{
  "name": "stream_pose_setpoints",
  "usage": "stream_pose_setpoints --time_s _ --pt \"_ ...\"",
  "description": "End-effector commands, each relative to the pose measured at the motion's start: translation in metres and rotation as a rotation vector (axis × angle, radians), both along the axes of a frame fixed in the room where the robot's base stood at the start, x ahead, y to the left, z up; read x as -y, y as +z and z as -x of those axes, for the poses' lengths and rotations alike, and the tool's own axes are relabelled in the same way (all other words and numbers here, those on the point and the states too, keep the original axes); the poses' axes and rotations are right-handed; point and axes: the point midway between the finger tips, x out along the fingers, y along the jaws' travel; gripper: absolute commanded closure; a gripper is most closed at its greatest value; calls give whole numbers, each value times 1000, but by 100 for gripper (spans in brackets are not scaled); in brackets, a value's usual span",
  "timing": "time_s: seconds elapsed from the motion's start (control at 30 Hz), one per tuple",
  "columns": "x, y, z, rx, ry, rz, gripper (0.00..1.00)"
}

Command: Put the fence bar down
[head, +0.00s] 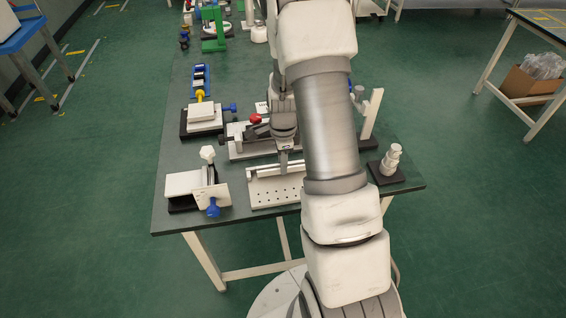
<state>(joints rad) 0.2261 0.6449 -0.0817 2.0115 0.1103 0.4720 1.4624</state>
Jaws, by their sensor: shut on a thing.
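The fence bar (268,171) is a slim pale bar seen along the rear edge of a white plate with holes (276,194). My gripper (286,150) is above the middle of the bar, pointing down, and is shut on it. I cannot tell whether the bar touches the plate or hangs just above it. My arm hides the right side of the plate and the right end of the bar.
Behind is a vise-like device with a red knob (256,119). A pale stepped part on a black base (391,160) stands right.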

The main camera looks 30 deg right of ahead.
Motion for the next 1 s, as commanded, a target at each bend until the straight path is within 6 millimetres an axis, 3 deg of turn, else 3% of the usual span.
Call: stream_pose_setpoints --time_s 0.03,0.33,0.37,0.53,0.77,1.0 --pt "-3 -19 7 -21 0 -5 100" --pt "-3 -20 7 -21 0 -6 100" --pt "-3 -20 7 -21 0 -6 68" --pt "-3 -20 7 -21 1 -6 38" --pt "-4 3 7 -16 3 -3 38" --pt "-3 67 7 -1 2 1 38"
